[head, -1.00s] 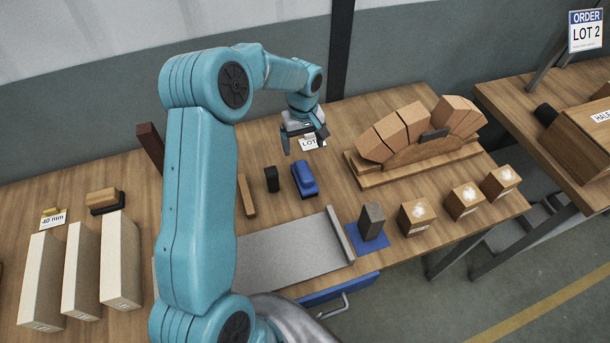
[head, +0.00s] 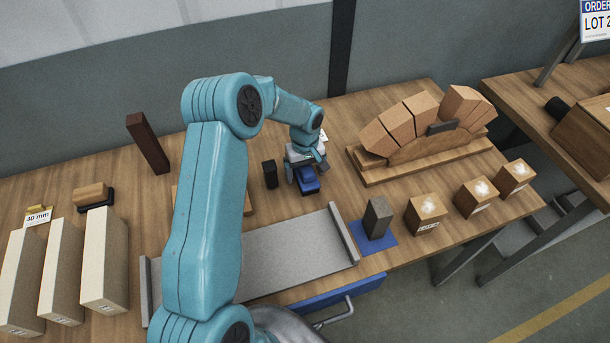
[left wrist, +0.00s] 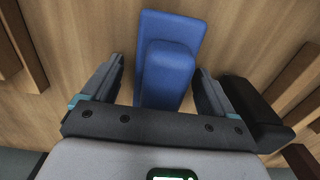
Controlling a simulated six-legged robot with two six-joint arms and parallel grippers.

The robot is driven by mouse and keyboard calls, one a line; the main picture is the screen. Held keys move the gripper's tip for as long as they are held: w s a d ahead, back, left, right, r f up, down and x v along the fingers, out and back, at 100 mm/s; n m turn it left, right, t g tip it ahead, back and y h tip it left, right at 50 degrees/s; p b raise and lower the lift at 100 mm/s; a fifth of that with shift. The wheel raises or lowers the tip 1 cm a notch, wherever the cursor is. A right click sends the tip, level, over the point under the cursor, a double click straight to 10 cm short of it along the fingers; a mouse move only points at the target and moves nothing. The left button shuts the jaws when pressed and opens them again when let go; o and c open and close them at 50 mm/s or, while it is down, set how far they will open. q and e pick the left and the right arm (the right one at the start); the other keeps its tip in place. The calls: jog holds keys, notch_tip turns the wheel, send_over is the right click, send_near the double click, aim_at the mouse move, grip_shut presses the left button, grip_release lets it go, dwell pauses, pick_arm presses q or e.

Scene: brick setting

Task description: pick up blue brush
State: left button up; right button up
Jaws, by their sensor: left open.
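The blue brush (head: 307,184) lies on the wooden table, with a flat blue base and a raised blue handle. In the left wrist view the brush (left wrist: 170,70) points away from me, its handle between the two fingers. My left gripper (head: 306,177) is open over the brush, with one finger on each side and a gap to each in the left wrist view (left wrist: 168,85). Part of the brush is hidden under the gripper in the head view. My right gripper is not in view.
A small black block (head: 270,174) stands close left of the brush. A grey tray (head: 290,262) lies in front. A wooden arch of wedge bricks (head: 425,130) stands to the right. A grey block (head: 377,217) stands on a blue mat. Pale long bricks (head: 103,260) stand at left.

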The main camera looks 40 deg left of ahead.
pick_arm(q)
jog(key=shift+s+d+r, duration=0.1)
jog(key=shift+s+r, duration=0.05)
jog(key=shift+r, duration=0.1)
jog(key=shift+c, duration=1.2)
jog(key=shift+s, duration=0.1)
jog(key=c, duration=1)
jog(key=shift+w+r, duration=0.2)
jog(key=shift+r, duration=0.1)
notch_tip(320, 180, up, 19)
jog(key=shift+r+b, duration=0.2)
jog(key=shift+b, duration=0.55)
